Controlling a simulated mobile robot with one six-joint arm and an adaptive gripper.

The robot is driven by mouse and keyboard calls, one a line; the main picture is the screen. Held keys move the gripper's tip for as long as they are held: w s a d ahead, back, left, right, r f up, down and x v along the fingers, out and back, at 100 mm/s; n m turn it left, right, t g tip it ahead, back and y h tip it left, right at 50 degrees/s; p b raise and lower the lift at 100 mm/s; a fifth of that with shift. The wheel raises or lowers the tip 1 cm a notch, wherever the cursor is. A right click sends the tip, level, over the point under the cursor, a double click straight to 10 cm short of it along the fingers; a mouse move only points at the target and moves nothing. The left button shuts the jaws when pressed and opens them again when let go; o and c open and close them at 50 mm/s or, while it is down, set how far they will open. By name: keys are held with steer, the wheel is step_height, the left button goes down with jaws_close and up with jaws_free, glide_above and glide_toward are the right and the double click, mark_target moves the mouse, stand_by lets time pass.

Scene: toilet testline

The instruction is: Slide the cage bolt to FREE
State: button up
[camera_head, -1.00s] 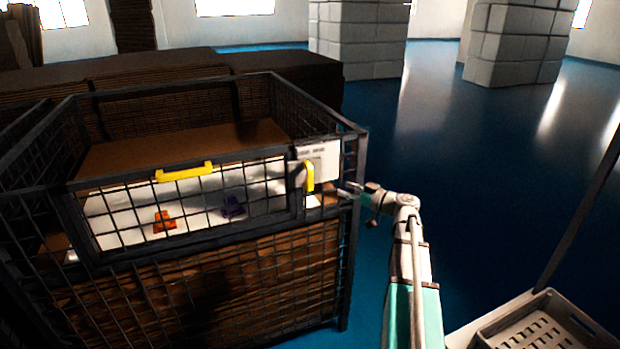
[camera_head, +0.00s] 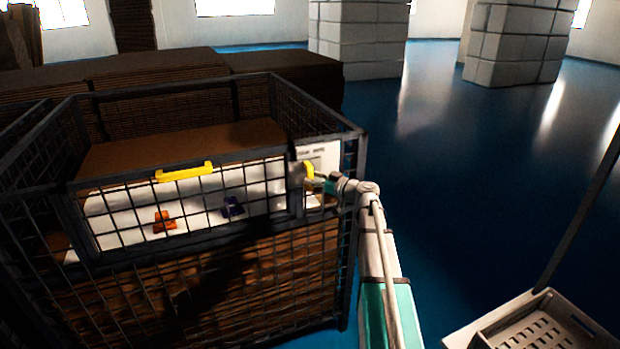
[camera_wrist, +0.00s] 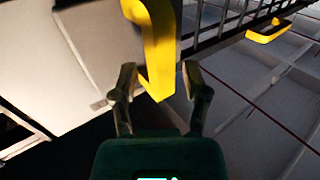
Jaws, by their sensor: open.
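The cage bolt has a yellow handle (camera_head: 308,170) in front of a pale plate (camera_head: 325,153) at the right end of the cage's front panel. In the wrist view the yellow bolt handle (camera_wrist: 157,45) hangs down from the top, its lower end between the fingertips. My gripper (camera_head: 314,183) is at the handle in the head view and partly covers it. In the wrist view my gripper (camera_wrist: 159,82) is open, one finger on each side of the handle, with gaps showing. The lettering on the plate is too small to read.
The wire cage (camera_head: 350,250) has a front panel with a yellow pull handle (camera_head: 184,172). Inside, an orange piece (camera_head: 165,221) and a dark blue piece (camera_head: 232,207) lie on a white surface. A grey crate (camera_head: 540,325) stands at lower right.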

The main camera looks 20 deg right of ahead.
steer(key=shift+x, duration=0.8)
jaws_close()
